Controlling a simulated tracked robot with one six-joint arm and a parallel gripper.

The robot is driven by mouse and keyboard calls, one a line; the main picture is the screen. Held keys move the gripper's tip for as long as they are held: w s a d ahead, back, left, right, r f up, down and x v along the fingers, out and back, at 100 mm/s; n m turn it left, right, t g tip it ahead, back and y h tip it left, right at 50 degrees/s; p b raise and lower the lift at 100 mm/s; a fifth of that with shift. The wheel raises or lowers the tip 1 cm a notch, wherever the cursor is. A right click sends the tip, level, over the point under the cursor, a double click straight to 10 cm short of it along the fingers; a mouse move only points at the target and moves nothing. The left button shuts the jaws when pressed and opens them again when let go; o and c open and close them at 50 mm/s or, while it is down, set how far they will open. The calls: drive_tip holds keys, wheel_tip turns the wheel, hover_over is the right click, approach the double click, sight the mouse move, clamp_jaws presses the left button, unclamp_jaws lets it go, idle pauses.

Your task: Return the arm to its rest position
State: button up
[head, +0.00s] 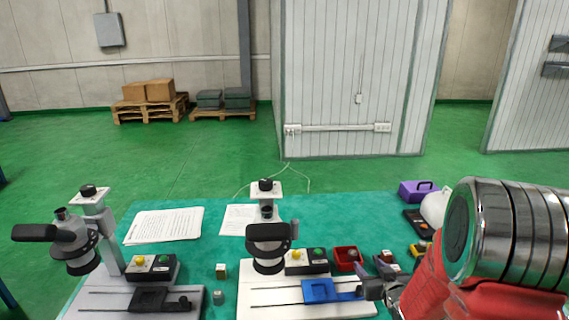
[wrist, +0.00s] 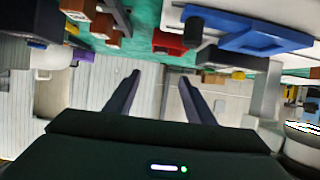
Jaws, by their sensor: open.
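My arm, with a chrome joint and red links, fills the right side of the head view. My gripper (wrist: 160,82) shows in the wrist view with its two dark fingers apart and nothing between them. In the head view its end is a small grey part (head: 372,288) beside the blue slide (head: 320,291) on the white machine base (head: 290,309); whether they touch I cannot tell. The blue slide also shows at the top of the upside-down wrist view (wrist: 245,33).
The green-topped table (head: 345,215) holds two machines with dark heads (head: 268,240) (head: 75,240), button boxes (head: 306,262) (head: 151,268), paper sheets (head: 165,225), a red bin (head: 347,258) and a purple case (head: 418,191). Small blocks (head: 220,271) lie between the machines. Open floor lies behind.

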drive_tip(key=s+a+r+g+h, duration=0.2)
drive_tip(key=s+a+r+g, duration=0.25)
drive_tip(key=s+r, duration=0.6)
drive_tip(key=s+a+r+g+y, duration=0.1)
drive_tip(key=s+a+r, duration=0.2)
drive_tip(key=s, duration=0.6)
drive_tip(key=s+a+r+g+y, duration=0.1)
drive_tip(key=s+a+r, duration=0.3)
drive_tip(key=s+a, duration=0.4)
drive_tip(key=shift+s+g, duration=0.65)
drive_tip(key=shift+s, duration=0.55)
drive_tip(key=shift+r, duration=0.1)
